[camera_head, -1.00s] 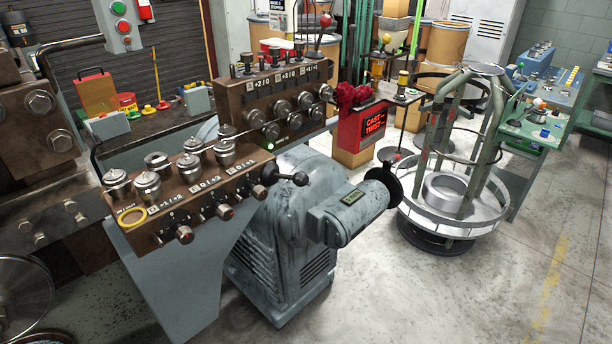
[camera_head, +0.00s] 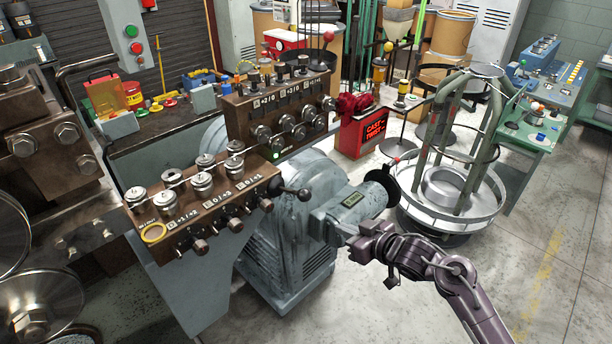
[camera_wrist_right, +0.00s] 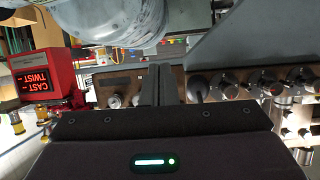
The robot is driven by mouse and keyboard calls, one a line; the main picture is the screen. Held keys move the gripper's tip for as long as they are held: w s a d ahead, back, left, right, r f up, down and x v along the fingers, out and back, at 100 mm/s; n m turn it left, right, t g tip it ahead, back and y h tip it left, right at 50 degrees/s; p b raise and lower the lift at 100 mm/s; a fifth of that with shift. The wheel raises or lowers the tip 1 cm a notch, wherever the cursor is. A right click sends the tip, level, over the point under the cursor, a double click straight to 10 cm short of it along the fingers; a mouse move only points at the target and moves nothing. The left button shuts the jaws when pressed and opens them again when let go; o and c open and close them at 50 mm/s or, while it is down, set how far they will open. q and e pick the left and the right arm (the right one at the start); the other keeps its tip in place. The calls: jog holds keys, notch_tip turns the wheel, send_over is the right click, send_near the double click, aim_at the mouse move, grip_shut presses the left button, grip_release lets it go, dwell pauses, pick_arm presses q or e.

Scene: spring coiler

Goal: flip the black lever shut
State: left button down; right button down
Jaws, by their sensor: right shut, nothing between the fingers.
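The black lever (camera_head: 291,191), with dark ball ends, sticks out from the right end of the lower brown straightener block (camera_head: 222,204). My right gripper (camera_head: 356,243) is in front of the grey motor (camera_head: 352,208), to the right of the lever and below it, apart from it. In the right wrist view its two fingers (camera_wrist_right: 158,86) are together with nothing between them, pointing at the brown block (camera_wrist_right: 245,85), which appears upside down. A thin dark shape right of the fingers may be the lever; I cannot tell. My left gripper is not in view.
Metal rollers and knobs crowd both brown blocks. The red "CAST TWIST" display (camera_head: 374,131) stands behind the motor, also seen in the wrist view (camera_wrist_right: 40,80). A round wire stand (camera_head: 452,212) is at the right. The floor (camera_head: 550,290) at front right is clear.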

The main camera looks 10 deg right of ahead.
jog(key=s+a+r+n+y+p, duration=0.1)
jog(key=s+a+r+n, duration=0.1)
jog(key=r, duration=0.7)
jog(key=s+a+r+n+y+p, duration=0.1)
jog(key=a+r, duration=0.2)
jog(key=r, duration=0.6)
jog(key=shift+s+r+n+y, duration=0.25)
jog(key=shift+s+n+y, duration=0.05)
jog(key=shift+s+n, duration=0.1)
jog(key=shift+w+a, duration=0.1)
jog(key=shift+w, duration=0.05)
jog(key=p, duration=0.3)
send_over(306, 194)
jog(key=a, duration=0.2)
jog(key=shift+w+d+f, duration=0.15)
jog(key=shift+w+f, duration=0.1)
jog(key=shift+f, duration=0.25)
jog(key=shift+w+d+f, duration=0.1)
jog(key=shift+w+f, duration=0.1)
jog(key=shift+f, duration=0.25)
jog(key=f, duration=0.1)
jog(key=d+f+p, duration=0.1)
jog(key=f, duration=0.1)
jog(key=shift+s, duration=0.2)
jog(key=shift+s+d+f, duration=0.25)
jog(key=shift+d+f, duration=0.05)
jog(key=shift+f, duration=0.15)
jog(key=shift+w+a, duration=0.1)
